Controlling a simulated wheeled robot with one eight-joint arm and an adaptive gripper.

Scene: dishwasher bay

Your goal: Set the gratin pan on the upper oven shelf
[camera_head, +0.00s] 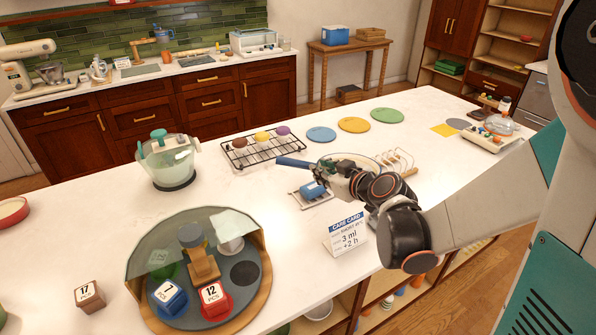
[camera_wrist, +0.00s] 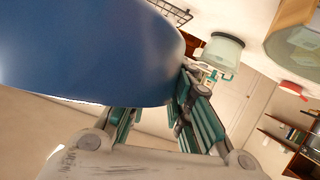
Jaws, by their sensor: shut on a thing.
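My gripper (camera_head: 340,178) is over the counter, right of the wire rack. It is shut on a blue, rounded, elongated thing (camera_head: 293,162), whose end sticks out to the left. In the wrist view the blue thing (camera_wrist: 90,50) fills the upper left, against the teal fingers (camera_wrist: 165,110), and hides part of them. I cannot tell whether it belongs to a gratin pan. A red round dish (camera_head: 12,212) with a pale inside sits at the left edge, partly cut off. No oven or oven shelf can be made out.
A small blue object (camera_head: 312,190) lies on a little tray below my gripper. The wire rack (camera_head: 237,157) holds coloured pieces. A lidded mixing bowl (camera_head: 168,172), a glass-fronted turntable (camera_head: 262,262) and a care card (camera_head: 347,236) stand nearby. Bare counter (camera_head: 80,225) lies at left.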

